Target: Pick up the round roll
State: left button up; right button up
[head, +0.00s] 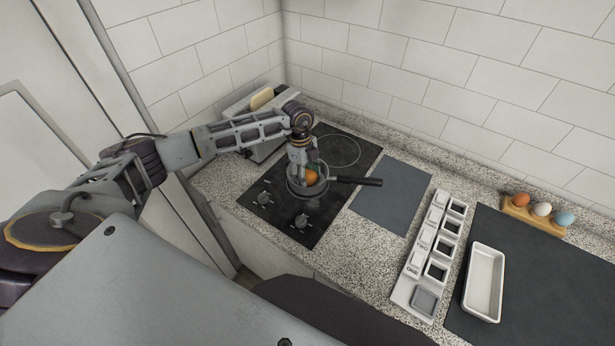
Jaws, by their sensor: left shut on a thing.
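A small round orange-brown thing, which looks like the round roll (311,178), is at the dark frying pan (296,189) on the black cooktop. My left gripper (306,168) points down over the pan and is shut on the roll. The fingers hide part of the roll, and I cannot tell whether it touches the pan's bottom. My right gripper is not in view.
The pan's handle (357,181) points right. A toaster (236,108) with a bread slice stands behind my left arm. To the right are a grey mat (391,194), a white switch panel (407,291), a white tray (469,284) on a dark mat, and an egg holder (533,217).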

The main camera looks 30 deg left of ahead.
aim_at(307, 172)
pick_arm(q)
jog(key=shift+r, duration=0.1)
jog(key=shift+r+b, duration=0.95)
jog(key=shift+r, duration=4)
